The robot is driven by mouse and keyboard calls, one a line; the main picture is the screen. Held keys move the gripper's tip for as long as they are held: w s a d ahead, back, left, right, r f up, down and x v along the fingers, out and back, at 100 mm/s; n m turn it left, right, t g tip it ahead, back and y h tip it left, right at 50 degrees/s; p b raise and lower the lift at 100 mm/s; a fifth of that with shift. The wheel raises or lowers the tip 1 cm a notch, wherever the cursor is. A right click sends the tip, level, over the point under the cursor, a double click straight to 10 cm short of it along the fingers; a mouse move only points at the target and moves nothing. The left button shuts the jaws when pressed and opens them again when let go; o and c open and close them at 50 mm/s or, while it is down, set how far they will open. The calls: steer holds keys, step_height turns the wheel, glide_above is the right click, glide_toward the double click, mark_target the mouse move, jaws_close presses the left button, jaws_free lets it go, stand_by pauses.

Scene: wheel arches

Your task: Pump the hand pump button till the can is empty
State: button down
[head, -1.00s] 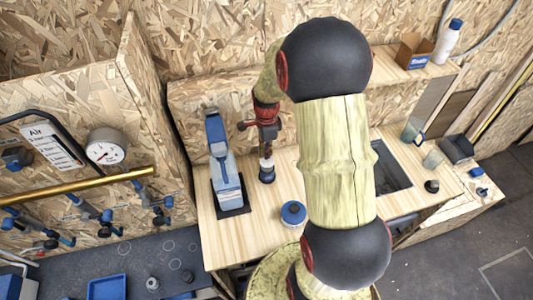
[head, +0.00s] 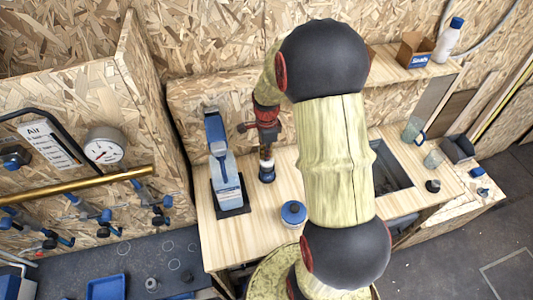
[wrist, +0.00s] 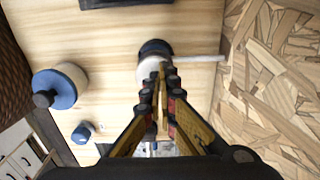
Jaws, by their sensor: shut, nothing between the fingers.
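A small hand pump (head: 267,174) with a dark blue body stands on the pale wooden counter, below my gripper. In the wrist view, the pump (wrist: 155,48) shows a white top and a white bar pointing toward the wall. My gripper (head: 266,154) points down over it; its closed fingertips (wrist: 161,75) overlap the white top, and they look at or very near it. Contact cannot be told for sure. A round blue-lidded container (head: 293,213), perhaps the can, stands nearer on the counter; it also shows in the wrist view (wrist: 62,87). Its contents are hidden.
A tall blue and white dispenser (head: 224,165) stands on a dark tray (head: 233,212) left of the pump. A chipboard wall (wrist: 270,90) rises close behind. A sink (head: 390,170) and glasses lie to the right. My arm hides the counter's middle.

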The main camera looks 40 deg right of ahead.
steer(key=shift+f+b, duration=0.55)
steer(key=shift+f, duration=0.7)
steer(key=shift+r+p, duration=1.6)
steer(key=shift+r, duration=0.7)
steer(key=shift+f, duration=0.3)
steer(key=shift+f+b, duration=1.35)
steer(key=shift+f, duration=0.7)
steer(key=shift+r+p, duration=1.6)
steer(key=shift+r, duration=0.7)
step_height(320, 180, up, 6)
steer(key=p, duration=0.4)
